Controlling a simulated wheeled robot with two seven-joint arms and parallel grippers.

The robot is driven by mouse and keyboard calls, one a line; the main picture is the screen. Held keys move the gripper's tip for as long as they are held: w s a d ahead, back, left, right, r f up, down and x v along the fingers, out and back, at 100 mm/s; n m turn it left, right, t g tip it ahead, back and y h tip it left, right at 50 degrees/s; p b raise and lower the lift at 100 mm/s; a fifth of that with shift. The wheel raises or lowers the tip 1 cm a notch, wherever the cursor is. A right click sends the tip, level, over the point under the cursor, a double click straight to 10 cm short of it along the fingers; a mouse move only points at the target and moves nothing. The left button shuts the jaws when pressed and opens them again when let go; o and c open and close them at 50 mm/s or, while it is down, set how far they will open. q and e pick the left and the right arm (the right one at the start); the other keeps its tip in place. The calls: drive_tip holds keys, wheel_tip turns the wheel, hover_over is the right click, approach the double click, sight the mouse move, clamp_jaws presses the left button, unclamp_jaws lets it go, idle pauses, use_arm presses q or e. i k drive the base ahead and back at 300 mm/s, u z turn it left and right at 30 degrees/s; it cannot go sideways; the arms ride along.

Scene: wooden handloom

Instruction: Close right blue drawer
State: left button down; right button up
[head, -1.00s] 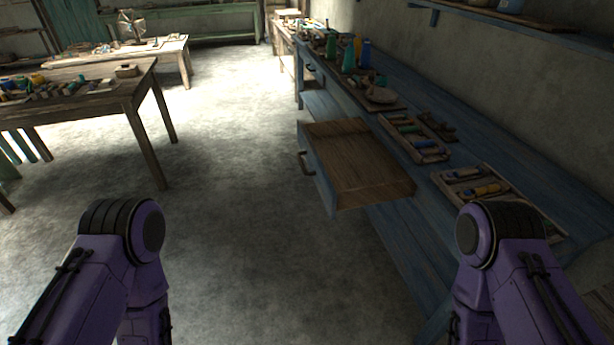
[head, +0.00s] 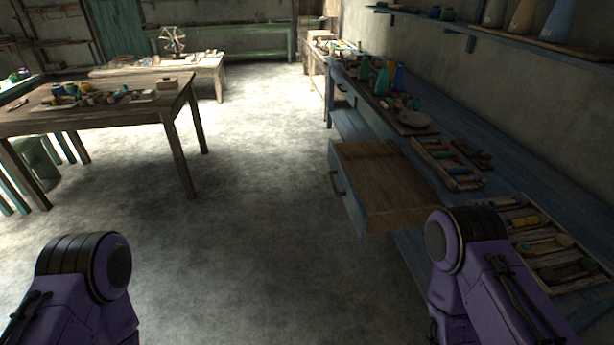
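The blue drawer (head: 347,197) is pulled far out of the blue workbench (head: 502,182) on the right. Its wooden inside (head: 385,180) looks empty. A dark handle (head: 337,182) sits on its front, which faces left toward the open floor. My two purple arms show at the bottom left and bottom right. Both grippers are below the picture and cannot be seen. My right arm's elbow is near the drawer's near side in the picture; whether they touch cannot be told.
Wooden trays (head: 447,163) with spools and tools lie on the workbench, with bottles (head: 382,76) farther back. A wooden table (head: 95,113) with small items stands at left. The concrete floor (head: 250,190) between is clear. A wall shelf (head: 490,35) hangs above the bench.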

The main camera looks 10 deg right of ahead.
sight(381, 190)
drive_tip(key=z, duration=0.05)
drive_tip(key=i, duration=0.8)
drive_tip(key=z, duration=0.65)
drive_tip(key=i, duration=0.45)
drive_tip(key=z, duration=0.35)
